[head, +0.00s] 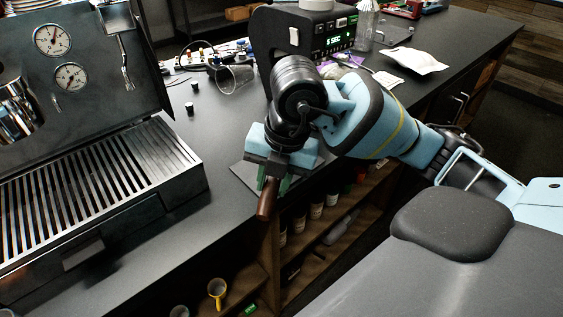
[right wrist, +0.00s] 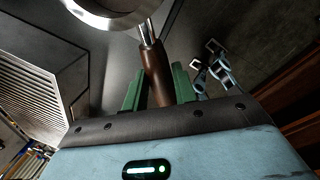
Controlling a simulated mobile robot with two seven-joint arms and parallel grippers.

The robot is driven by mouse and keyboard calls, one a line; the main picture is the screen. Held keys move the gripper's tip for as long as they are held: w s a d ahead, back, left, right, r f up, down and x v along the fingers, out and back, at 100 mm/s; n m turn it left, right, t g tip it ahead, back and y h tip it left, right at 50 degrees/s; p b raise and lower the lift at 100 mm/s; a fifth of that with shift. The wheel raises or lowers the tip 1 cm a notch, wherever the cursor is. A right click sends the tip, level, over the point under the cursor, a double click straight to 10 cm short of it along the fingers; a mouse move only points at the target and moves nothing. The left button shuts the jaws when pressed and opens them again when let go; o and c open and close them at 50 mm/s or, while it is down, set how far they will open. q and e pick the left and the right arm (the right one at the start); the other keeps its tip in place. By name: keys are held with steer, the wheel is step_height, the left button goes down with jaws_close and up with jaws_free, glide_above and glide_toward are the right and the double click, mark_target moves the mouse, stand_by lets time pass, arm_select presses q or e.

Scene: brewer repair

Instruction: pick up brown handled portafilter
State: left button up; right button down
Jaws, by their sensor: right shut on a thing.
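The portafilter's brown handle (head: 265,204) sticks out below my right gripper (head: 270,183) in the head view, over the counter's front edge. In the right wrist view the brown handle (right wrist: 156,70) lies between the green fingers of my right gripper (right wrist: 160,88), which is shut on it. The portafilter's round metal head (right wrist: 118,12) shows at the top of that view, joined to the handle by a shiny neck. In the head view my wrist hides the metal head. My left gripper is in neither view.
The espresso machine (head: 90,190) with its slatted drip tray stands at the left.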

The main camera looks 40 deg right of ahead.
mark_target(260, 223)
steer(key=s+a, duration=0.2)
steer(key=a, duration=0.1)
steer(key=s+a, duration=0.2)
steer(key=shift+a+r, duration=0.1)
steer(key=shift+r, duration=0.25)
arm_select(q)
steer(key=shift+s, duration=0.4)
arm_select(e)
steer(key=shift+s+a, duration=0.4)
steer(key=shift+a, duration=0.15)
steer(key=c, duration=1.8)
jaws_free()
jaws_close()
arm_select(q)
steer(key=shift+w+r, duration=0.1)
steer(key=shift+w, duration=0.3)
